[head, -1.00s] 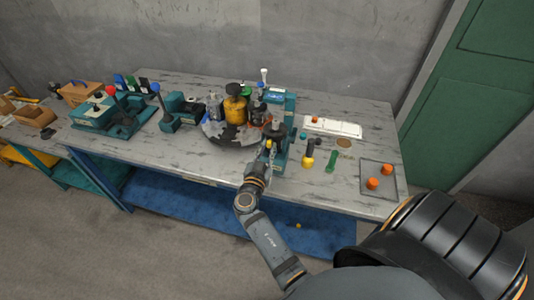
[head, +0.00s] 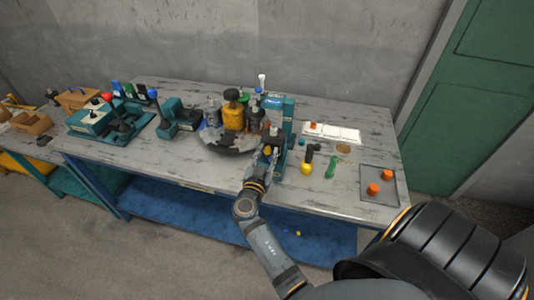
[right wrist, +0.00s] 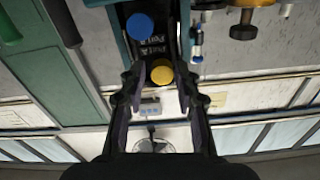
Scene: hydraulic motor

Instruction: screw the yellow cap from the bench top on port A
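A yellow cap (right wrist: 161,73) sits at the teal-sided block (right wrist: 121,38) with the Port A and Port B lettering. My right gripper (right wrist: 160,84) has its fingers on either side of the cap, with gaps showing between them and the cap. A blue cap (right wrist: 140,27) is beside it on the same block. In the head view my right gripper (head: 266,156) is at the front of the teal stand (head: 288,112), with a bit of yellow at its fingertips. Whether the cap is seated on a port is hidden. My left gripper is out of view.
A round turntable (head: 228,143) with bottles stands left of the stand. To the right are a yellow-ended tool (head: 306,167), a green tool (head: 331,166), a white tray (head: 340,134) and a grey tray (head: 378,198) with orange caps. A small yellow spot (head: 298,233) shows below the bench.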

